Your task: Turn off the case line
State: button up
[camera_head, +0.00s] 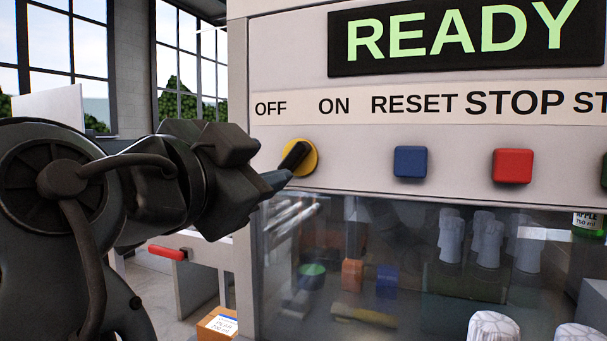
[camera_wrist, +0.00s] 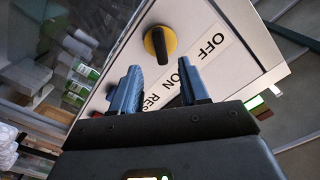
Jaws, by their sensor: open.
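The selector knob (camera_head: 297,157) is a black handle on a yellow disc, on the panel below the OFF and ON labels. Its handle slants up to the right, toward ON. In the wrist view the knob (camera_wrist: 160,43) lies just beyond my fingertips, between their directions. My gripper (camera_head: 276,181) is at the lower left of the knob in the head view. The wrist view shows my gripper (camera_wrist: 159,84) open, its two blue-grey fingers apart with nothing between them. Whether a finger touches the knob I cannot tell.
A blue button (camera_head: 410,162) under RESET and a red button (camera_head: 513,166) under STOP sit right of the knob. The display (camera_head: 465,36) reads READY. Below is a clear window (camera_head: 330,240) with machine parts behind it. A red-handled bar (camera_head: 168,253) is at lower left.

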aim_at(289, 160)
jog(key=x, duration=0.7)
jog(key=shift+w, duration=0.15)
grip_shut()
